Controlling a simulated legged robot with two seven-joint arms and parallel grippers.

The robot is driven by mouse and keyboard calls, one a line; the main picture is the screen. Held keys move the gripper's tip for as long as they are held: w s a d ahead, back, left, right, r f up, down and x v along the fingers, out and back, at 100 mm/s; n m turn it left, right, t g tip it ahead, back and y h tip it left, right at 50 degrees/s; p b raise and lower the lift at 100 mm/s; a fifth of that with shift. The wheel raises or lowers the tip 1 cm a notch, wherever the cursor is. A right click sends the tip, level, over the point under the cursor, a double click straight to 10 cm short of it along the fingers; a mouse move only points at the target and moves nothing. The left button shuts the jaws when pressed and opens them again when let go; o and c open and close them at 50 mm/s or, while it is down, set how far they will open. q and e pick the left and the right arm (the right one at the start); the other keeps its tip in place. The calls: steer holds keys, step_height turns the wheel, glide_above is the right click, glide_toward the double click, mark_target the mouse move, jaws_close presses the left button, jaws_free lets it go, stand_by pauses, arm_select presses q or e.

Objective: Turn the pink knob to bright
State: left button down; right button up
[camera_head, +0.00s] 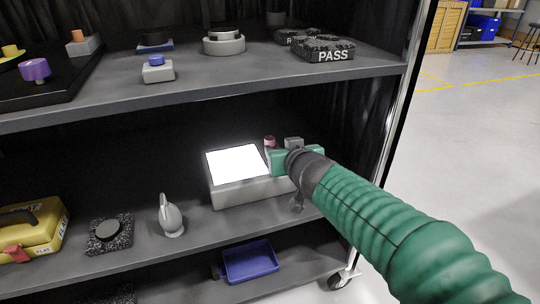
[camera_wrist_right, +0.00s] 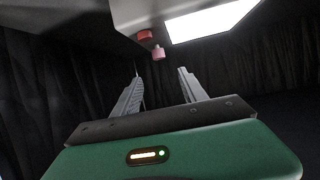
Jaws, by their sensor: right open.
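The pink knob (camera_head: 269,141) shows at the right edge of a grey box (camera_head: 240,193) with a lit white screen (camera_head: 236,163) on the middle shelf. In the right wrist view, the knob (camera_wrist_right: 158,53) hangs near a red part (camera_wrist_right: 146,35), beside the bright screen (camera_wrist_right: 208,20). My right gripper (camera_head: 283,158) is at the box's right side and hides part of it. In the wrist view its two grey fingers (camera_wrist_right: 160,74) are apart and empty, with the knob beyond their tips, between their lines. My left gripper is not in view.
A grey pointed object (camera_head: 170,216), a dark speckled block (camera_head: 110,233) and a yellow case (camera_head: 32,228) stand left on the same shelf. The upper shelf (camera_head: 200,82) lies above. A blue bin (camera_head: 250,262) sits below. A metal post (camera_head: 398,120) stands right.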

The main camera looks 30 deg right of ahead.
steer(key=b+x, duration=0.2)
steer(key=x, duration=0.4)
steer(key=shift+a+f, duration=0.1)
steer(key=shift+f, duration=0.1)
steer(key=x, duration=0.7)
steer(key=b+x, duration=0.1)
steer(key=x, duration=0.2)
steer(key=shift+w+d+r, duration=0.15)
steer(key=shift+w+d, duration=0.1)
steer(key=shift+w, duration=0.1)
steer(key=shift+c, duration=0.4)
jaws_close()
